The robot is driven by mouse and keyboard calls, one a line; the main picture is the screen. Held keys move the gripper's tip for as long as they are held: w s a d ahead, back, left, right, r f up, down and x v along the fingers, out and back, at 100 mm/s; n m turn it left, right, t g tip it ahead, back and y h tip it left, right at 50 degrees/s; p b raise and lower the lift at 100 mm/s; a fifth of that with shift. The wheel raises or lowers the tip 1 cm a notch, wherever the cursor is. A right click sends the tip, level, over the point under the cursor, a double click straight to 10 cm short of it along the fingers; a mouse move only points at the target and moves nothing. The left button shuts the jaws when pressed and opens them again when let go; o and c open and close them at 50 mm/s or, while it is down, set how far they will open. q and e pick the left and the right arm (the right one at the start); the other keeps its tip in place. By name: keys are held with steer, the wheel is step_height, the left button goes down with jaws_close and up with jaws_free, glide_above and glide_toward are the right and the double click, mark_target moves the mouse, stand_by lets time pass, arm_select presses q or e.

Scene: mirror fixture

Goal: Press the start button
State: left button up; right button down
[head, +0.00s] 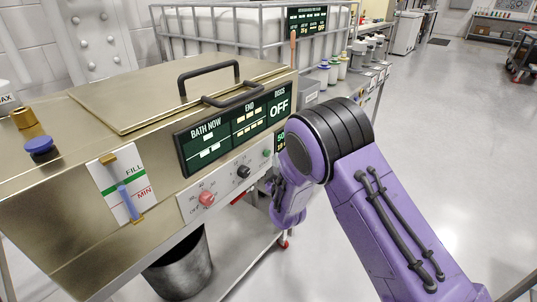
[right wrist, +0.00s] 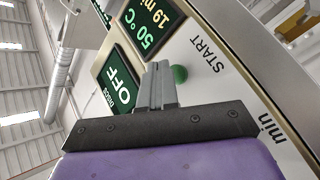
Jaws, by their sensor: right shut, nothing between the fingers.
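The green start button (right wrist: 180,73) is a small round knob beside the word START on the pale panel in the right wrist view. A green button (head: 266,153) also shows at the right end of the front panel in the head view. My right gripper (right wrist: 160,72) is shut and empty, its grey fingertips close beside the button in the right wrist view. I cannot tell whether they touch it. In the head view my purple right arm hides most of this gripper. My left gripper is not in view.
The metal bath machine (head: 60,145) carries a display (head: 233,128) reading OFF under DISCS. A fill gauge (head: 122,188) is to the left. A dark bin (head: 180,268) stands below. Open floor lies to the right.

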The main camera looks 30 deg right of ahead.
steer(key=s, duration=0.1)
steer(key=s+d, duration=0.1)
steer(key=s, duration=0.1)
steer(key=s+d+p, duration=0.1)
steer(key=shift+s, duration=0.35)
stand_by(0.8)
